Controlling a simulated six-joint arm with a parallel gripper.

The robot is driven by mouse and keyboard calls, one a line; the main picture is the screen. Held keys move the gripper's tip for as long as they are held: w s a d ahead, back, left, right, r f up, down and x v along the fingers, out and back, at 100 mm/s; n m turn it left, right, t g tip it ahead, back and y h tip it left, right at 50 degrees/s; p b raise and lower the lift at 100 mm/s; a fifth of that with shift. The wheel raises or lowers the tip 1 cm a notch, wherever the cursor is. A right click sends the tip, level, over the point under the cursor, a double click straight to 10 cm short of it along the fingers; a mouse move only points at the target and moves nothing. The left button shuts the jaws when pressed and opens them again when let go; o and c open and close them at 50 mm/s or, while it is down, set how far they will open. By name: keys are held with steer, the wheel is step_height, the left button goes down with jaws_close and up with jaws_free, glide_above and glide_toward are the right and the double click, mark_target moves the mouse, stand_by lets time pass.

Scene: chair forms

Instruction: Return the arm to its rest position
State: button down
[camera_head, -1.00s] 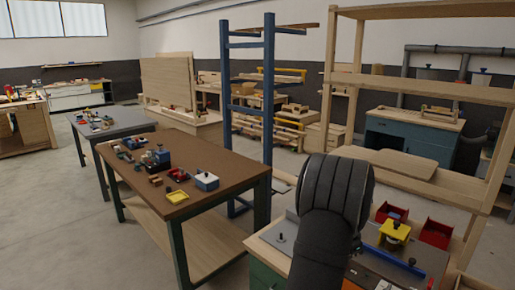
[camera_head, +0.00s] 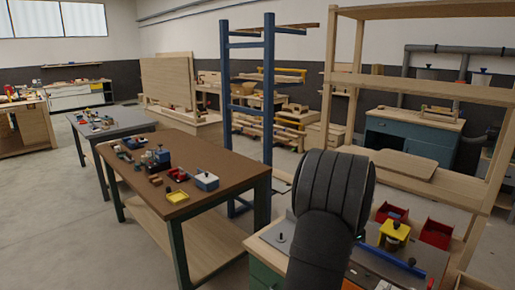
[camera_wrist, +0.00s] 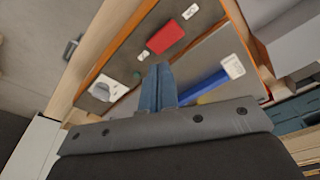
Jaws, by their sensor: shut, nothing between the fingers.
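My gripper (camera_wrist: 158,88) shows in the wrist view with its two blue-grey fingers together, shut and empty. Below the fingers, a workbench top carries a red box (camera_wrist: 165,37), a blue bar (camera_wrist: 202,88) with a pale end, and a white plate (camera_wrist: 102,88). The fingers appear in front of the bench top; I cannot tell the height between them. In the head view, my dark arm rises at the lower right, over the near bench, and hides part of it. The gripper's fingers are hidden there.
The near bench holds red bins (camera_head: 436,234), a yellow-topped item (camera_head: 395,230) and a blue bar (camera_head: 392,258). A wooden shelf frame (camera_head: 420,80) stands close behind. A brown-topped table (camera_head: 215,160) with small parts stands left. Open floor (camera_head: 50,215) lies farther left.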

step_height(320, 180, down, 4)
steer(key=shift+f, duration=0.1)
step_height(320, 180, up, 9)
steer(key=shift+f, duration=0.2)
stand_by(0.3)
step_height(320, 180, down, 8)
steer(key=shift+r, duration=0.1)
steer(key=shift+w+r, duration=0.1)
steer(key=shift+r, duration=0.15)
step_height(320, 180, up, 5)
steer(key=shift+r, duration=0.1)
step_height(320, 180, down, 3)
steer(key=shift+f, duration=1.2)
